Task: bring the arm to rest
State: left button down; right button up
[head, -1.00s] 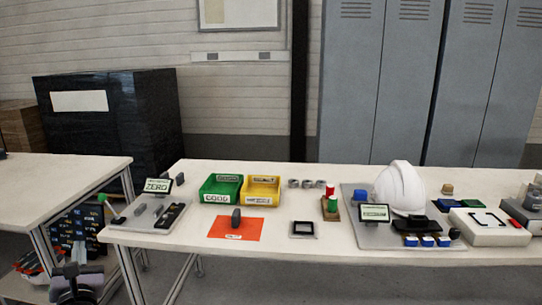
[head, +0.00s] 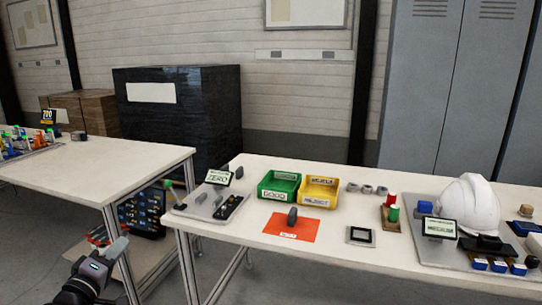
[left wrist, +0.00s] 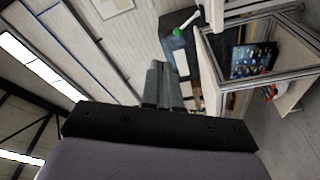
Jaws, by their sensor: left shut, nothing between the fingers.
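My left gripper (head: 115,248) shows at the lower left of the head view, in front of the left table's legs and apart from both tables. In the left wrist view its two fingers (left wrist: 165,86) are together with nothing between them. My right gripper is not in view.
The right table (head: 330,235) carries green (head: 279,186) and yellow bins (head: 318,191), an orange mat (head: 291,228) with a dark piece, and a white helmet shell (head: 470,205). The left table (head: 110,160) has a bare front. Dark wrapped stack (head: 185,110) stands behind.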

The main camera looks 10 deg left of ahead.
pick_arm(q)
jog(key=s+d+f+m+g+h, duration=0.2)
jog(key=s+d+f+m+g, duration=0.3)
jog(key=s+d+f+m, duration=0.55)
jog(key=s+d+f+m+g+h, duration=0.2)
jog(key=s+d+f+m+g, duration=0.4)
jog(key=s+f+m, duration=0.6)
jog(key=d+r+n+t+p, duration=0.1)
jog(key=d+n+t+p, duration=0.1)
jog(key=d+n, duration=0.5)
jog(key=d+p, duration=0.1)
jog(key=d, duration=0.2)
jog(key=shift+s+d+r, duration=0.2)
jog(key=shift+r, duration=0.2)
